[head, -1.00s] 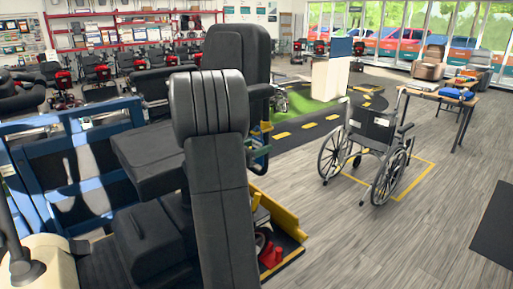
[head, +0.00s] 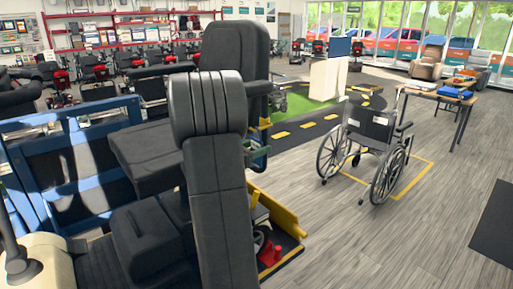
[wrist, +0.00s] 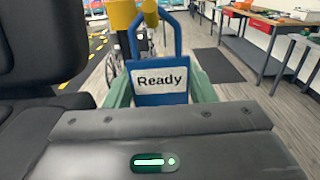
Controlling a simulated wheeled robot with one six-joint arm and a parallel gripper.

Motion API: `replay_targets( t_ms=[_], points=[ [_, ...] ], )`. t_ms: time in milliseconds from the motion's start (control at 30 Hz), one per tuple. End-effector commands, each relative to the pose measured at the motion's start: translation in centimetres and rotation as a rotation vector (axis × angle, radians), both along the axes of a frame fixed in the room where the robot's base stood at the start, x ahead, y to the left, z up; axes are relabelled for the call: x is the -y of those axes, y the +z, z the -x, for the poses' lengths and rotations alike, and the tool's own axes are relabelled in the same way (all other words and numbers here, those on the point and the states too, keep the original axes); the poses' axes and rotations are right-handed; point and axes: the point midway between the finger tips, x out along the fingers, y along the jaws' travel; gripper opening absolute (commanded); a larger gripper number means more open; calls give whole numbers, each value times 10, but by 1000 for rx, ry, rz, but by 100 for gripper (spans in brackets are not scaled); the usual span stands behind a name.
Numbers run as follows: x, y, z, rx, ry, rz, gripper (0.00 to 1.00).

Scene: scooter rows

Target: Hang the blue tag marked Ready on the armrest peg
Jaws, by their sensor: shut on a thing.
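The blue tag marked Ready (wrist: 160,82) is upright in the wrist view, its white label facing me. My gripper (wrist: 161,92) is shut on it, with a green finger at each side. The tag's blue loop rises above the fingers. A yellow peg tip (wrist: 150,12) overlaps the upper left of the loop; I cannot tell whether it is inside or behind it. A thicker yellow part (wrist: 122,14) is just left of it. In the head view, my gripper (head: 256,148) and the tag (head: 261,161) are small and partly hidden behind my arm.
A black padded seat (wrist: 40,45) fills the left of the wrist view, close to my gripper. A wheelchair (head: 370,145) stands in a yellow floor outline to the right. A table (head: 445,95) is behind it. Grey floor (head: 400,240) is open at front right.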

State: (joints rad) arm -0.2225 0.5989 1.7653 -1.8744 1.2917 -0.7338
Motion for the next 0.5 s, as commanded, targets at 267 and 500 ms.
replay_targets(
  t_ms=[267, 500],
  points=[
    [0, 0, 0, 0, 0, 0, 69],
    [0, 0, 0, 0, 0, 0, 75]
  ],
)
